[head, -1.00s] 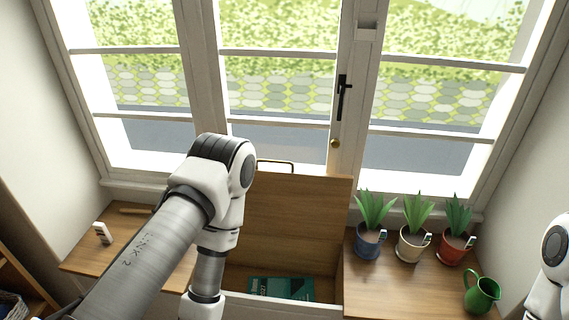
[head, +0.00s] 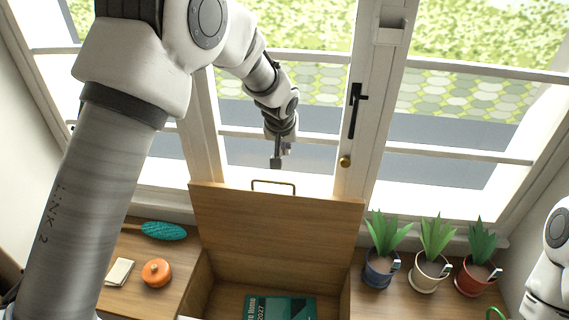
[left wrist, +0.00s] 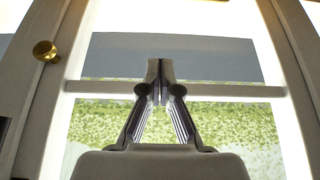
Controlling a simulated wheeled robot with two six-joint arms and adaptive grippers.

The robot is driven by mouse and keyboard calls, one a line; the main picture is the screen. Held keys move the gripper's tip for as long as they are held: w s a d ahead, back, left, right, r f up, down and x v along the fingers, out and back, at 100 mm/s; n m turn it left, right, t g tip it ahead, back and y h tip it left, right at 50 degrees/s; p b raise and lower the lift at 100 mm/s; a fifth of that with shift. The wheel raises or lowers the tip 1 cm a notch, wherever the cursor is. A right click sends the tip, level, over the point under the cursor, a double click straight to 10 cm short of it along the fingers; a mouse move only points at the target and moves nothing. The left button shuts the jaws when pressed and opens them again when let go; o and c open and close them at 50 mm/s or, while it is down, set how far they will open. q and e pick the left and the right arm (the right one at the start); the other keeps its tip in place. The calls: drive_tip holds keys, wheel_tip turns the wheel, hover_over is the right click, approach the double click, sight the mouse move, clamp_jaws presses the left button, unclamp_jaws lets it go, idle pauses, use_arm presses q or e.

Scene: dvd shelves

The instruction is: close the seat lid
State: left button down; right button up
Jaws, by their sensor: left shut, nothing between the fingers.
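The wooden seat lid (head: 275,226) stands raised at the back of the open seat box in the head view. A brass-coloured handle (head: 274,183) sits on its top edge. My left gripper (head: 277,163) is above and just behind that edge, near the handle, in front of the window. It is shut and empty; the left wrist view shows its fingers (left wrist: 160,70) together against the window. The lid does not show in the left wrist view. Inside the box lies a teal book (head: 280,307). My right gripper is out of view; only part of the right arm shows at the right edge.
Three potted plants, blue (head: 380,270), white (head: 428,272) and red (head: 474,276), stand on the bench to the right. A teal brush (head: 163,231), an orange pot (head: 156,272) and a cream block (head: 119,272) lie on the left. The window (head: 300,100) is close behind the lid.

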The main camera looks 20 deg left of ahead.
use_arm(q)
drive_tip(key=x, duration=0.9)
drive_tip(key=shift+w+a+f+p, duration=0.1)
drive_tip(key=shift+f+p, duration=0.15)
drive_tip(key=shift+p, duration=0.1)
drive_tip(key=shift+f, duration=0.55)
drive_tip(key=shift+s+d+f+b, duration=0.1)
drive_tip(key=shift+s+d+b, duration=0.15)
drive_tip(key=shift+s, duration=0.65)
drive_tip(key=shift+s+d+f+b, duration=0.1)
drive_tip(key=shift+s+d+b, duration=0.1)
drive_tip(key=shift+s, duration=0.65)
